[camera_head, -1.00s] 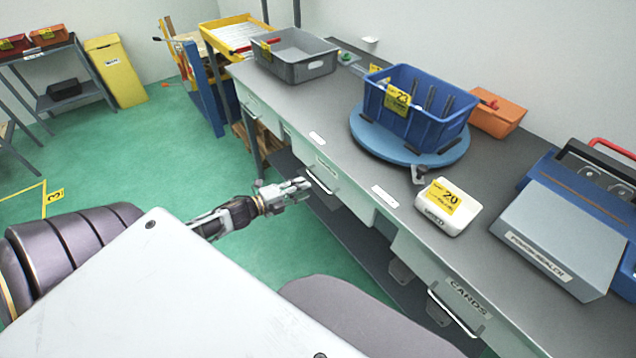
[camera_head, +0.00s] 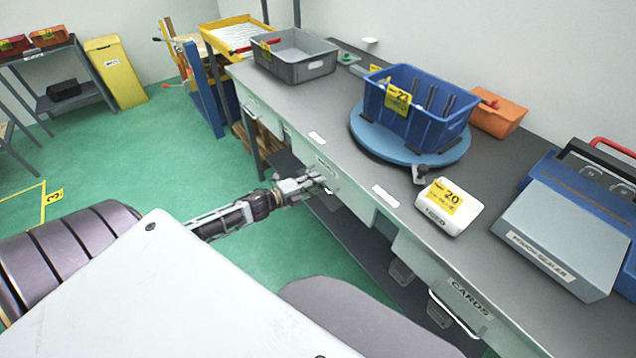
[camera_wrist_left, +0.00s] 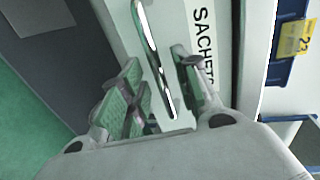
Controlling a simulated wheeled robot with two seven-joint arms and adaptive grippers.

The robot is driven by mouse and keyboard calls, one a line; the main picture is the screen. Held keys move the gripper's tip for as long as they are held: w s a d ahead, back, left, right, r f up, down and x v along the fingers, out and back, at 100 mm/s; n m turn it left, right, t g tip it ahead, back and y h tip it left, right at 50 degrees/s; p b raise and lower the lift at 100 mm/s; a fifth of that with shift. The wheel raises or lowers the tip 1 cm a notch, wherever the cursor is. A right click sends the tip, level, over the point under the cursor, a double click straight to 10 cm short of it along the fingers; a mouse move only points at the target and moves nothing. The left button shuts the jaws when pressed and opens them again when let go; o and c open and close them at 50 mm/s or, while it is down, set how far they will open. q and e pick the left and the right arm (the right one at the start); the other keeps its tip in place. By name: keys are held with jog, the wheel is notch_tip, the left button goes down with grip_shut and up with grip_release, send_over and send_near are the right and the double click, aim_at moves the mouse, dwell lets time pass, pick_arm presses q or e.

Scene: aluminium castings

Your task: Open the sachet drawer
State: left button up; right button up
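The sachet drawer (camera_wrist_left: 228,55) has a pale front with a label reading SACHETS and a metal bar handle (camera_wrist_left: 154,58). In the head view the drawer front (camera_head: 345,186) sits under the bench top and looks closed. My left gripper (camera_head: 318,183) is at the drawer front, covering much of the handle. In the left wrist view the gripper's fingers (camera_wrist_left: 158,88) are apart, with the lower end of the handle between them. I cannot see clear contact with the handle. My right gripper is not in view.
The bench top (camera_head: 345,135) carries a grey bin (camera_head: 295,68), a blue crate (camera_head: 425,122) on a round blue turntable (camera_head: 372,143), a white box (camera_head: 440,222) and a blue-grey machine (camera_head: 560,235). A CARDS drawer (camera_head: 465,300) is nearer. Green floor lies open at left.

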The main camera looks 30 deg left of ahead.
pick_arm(q)
jog(key=shift+x, duration=0.85)
grip_shut()
